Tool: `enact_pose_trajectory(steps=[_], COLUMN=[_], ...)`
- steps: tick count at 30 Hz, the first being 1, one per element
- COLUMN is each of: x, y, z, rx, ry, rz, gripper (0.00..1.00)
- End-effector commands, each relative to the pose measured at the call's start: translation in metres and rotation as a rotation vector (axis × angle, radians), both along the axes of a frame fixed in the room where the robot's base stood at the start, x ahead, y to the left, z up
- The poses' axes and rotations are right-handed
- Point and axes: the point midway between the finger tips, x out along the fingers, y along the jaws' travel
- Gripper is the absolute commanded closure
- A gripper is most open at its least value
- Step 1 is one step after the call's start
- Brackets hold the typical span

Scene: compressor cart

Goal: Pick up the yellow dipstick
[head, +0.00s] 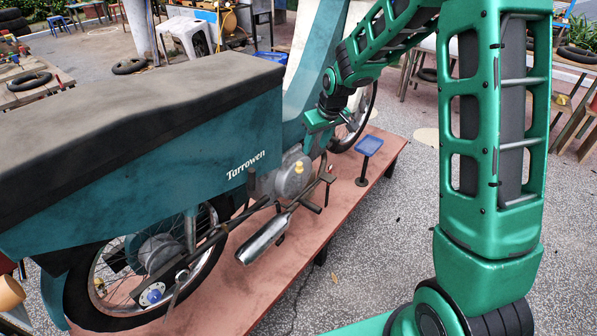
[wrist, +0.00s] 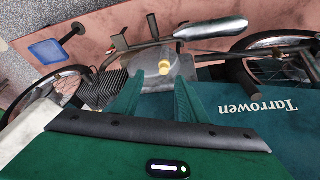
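The yellow dipstick (head: 299,167) shows only its small yellow top, seated in the grey engine case (head: 291,182) of the teal motorbike. In the wrist view the yellow top (wrist: 165,67) lies just beyond the fingertips, about midway between them. My gripper (head: 317,152) is open and empty. In the head view it is above and a little right of the dipstick, beside the engine. In the wrist view its two green fingers (wrist: 160,77) stand well apart, and I see no contact with the dipstick. The dipstick's shaft is hidden inside the case.
The motorbike's teal side panel (head: 200,165) stands close to the engine. A silver exhaust (head: 264,238) and dark levers lie in front. A blue tray (head: 369,145) on a post stands on the reddish platform (head: 345,195) at right. The platform around it is mostly bare.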

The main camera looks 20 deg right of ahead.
Motion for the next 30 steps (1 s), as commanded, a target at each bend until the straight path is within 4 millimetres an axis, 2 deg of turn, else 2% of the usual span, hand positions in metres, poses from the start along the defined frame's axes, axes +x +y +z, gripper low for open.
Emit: enact_pose_trajectory(steps=[3, 6, 15, 25, 30], x=[0.016, 0.022, 0.038, 0.048, 0.06], y=[0.018, 0.024, 0.028, 0.029, 0.028], z=[-0.013, -0.019, -0.056, -0.077, -0.097], rx=[0.015, 0.019, 0.019, 0.018, 0.018], ry=[-0.018, -0.024, -0.024, -0.024, -0.024], rz=[0.037, 0.049, 0.05, 0.049, 0.049], gripper=[0.6, 0.6, 0.6, 0.6, 0.6])
